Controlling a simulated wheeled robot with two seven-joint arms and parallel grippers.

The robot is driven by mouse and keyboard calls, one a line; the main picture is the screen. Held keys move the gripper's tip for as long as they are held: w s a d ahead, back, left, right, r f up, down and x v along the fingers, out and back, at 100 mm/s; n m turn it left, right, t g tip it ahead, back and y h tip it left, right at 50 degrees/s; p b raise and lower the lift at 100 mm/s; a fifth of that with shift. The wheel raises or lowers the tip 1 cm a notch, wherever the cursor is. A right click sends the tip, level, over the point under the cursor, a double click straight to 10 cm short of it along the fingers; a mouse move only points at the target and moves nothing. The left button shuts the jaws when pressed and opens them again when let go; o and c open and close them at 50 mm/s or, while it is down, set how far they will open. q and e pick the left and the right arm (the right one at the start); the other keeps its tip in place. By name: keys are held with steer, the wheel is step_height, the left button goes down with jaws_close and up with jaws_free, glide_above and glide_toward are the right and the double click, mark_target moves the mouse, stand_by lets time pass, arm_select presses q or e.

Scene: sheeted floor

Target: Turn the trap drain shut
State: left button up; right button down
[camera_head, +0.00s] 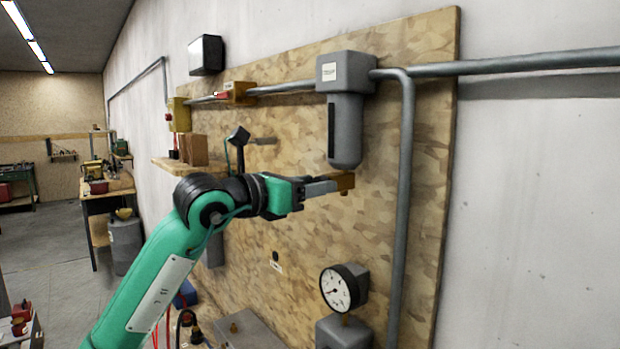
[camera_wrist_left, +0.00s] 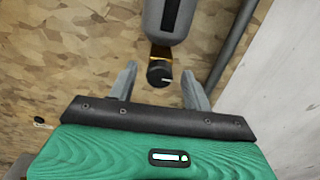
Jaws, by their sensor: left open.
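The grey filter trap (camera_head: 347,115) hangs from the pipe on the wooden wall board, with a dark sight window on its bowl. Its brass drain (camera_head: 345,181) shows below the bowl, near the tips of my left gripper (camera_head: 325,187). In the left wrist view, the drain's dark round knob (camera_wrist_left: 159,74) lies between the two open fingers of the left gripper (camera_wrist_left: 158,85), with a visible gap on each side. The trap's bowl (camera_wrist_left: 180,22) is just beyond the knob. My right gripper is not in view.
A grey pipe (camera_head: 403,200) runs down the board to the right of the trap. A pressure gauge (camera_head: 339,288) sits lower on the board. A small wooden shelf (camera_head: 175,165) with blocks juts out at the left. Free air lies in front of the board.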

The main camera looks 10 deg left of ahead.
arm_select(q)
steer(key=c, duration=1)
steer(key=shift+o, duration=0.2)
steer(key=shift+f+n+b, duration=0.15)
steer(key=shift+n+b, duration=0.45)
steer(key=shift+b, duration=0.35)
steer(key=shift+w+a+n+b, duration=0.1)
steer(key=shift+a+n+b, duration=0.05)
steer(key=shift+n+b, duration=7.25)
steer(key=shift+n+p, duration=0.85)
steer(key=shift+n, duration=0.25)
steer(key=o, duration=1)
steer(key=shift+c, duration=0.2)
